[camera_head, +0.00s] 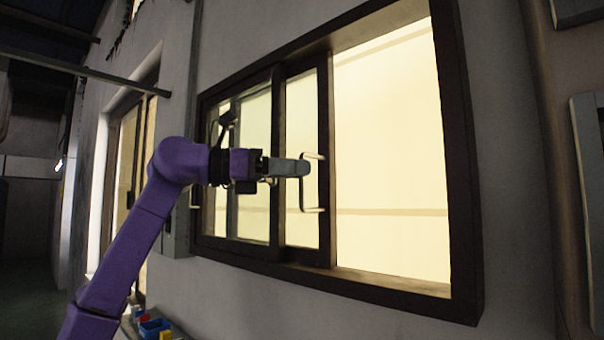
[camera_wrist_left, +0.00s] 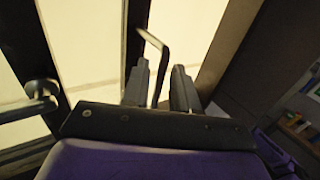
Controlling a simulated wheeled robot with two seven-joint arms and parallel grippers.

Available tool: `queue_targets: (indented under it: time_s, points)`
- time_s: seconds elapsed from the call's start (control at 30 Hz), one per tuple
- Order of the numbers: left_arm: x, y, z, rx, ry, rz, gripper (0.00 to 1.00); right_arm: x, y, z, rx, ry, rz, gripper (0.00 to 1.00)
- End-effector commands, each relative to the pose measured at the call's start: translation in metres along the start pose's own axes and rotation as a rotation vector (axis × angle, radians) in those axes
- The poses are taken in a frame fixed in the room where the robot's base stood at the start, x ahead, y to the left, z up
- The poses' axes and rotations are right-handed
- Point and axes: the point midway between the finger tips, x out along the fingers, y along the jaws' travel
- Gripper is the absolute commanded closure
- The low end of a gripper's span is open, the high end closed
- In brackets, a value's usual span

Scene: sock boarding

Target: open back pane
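The back pane (camera_head: 301,110) is a dark-framed glass pane in the window. It stands toward the left, partly behind the front pane (camera_head: 255,120). A pale bracket-shaped handle (camera_head: 322,209) sits on its right stile; it also shows in the left wrist view (camera_wrist_left: 153,40). My left gripper (camera_head: 306,168) reaches the handle from the left. In the left wrist view my left gripper (camera_wrist_left: 161,88) has its fingers apart, one on each side of the handle bar, with a gap visible. Whether a finger touches the bar is hard to tell. My right gripper is not in view.
The window's right part (camera_head: 390,150) is a wide bright opening inside the dark outer frame (camera_head: 462,170). Another metal handle (camera_wrist_left: 40,88) shows at the left of the wrist view. Small coloured bins (camera_head: 153,327) lie low beside my arm.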

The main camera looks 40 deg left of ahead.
Motion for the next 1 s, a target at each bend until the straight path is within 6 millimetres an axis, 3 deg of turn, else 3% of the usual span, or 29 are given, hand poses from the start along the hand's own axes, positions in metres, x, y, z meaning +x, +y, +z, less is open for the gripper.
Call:
queue_targets:
  time_s: [0.2,0.4,1.0]
  points:
    - [-0.054,0.002,-0.003,0.000,-0.004,0.003,0.72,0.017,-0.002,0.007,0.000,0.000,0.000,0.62]
    - [-0.082,0.002,-0.002,-0.002,-0.001,0.002,0.72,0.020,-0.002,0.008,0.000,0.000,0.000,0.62]
    - [-0.084,0.002,-0.002,-0.001,0.000,0.001,0.72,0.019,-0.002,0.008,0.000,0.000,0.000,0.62]
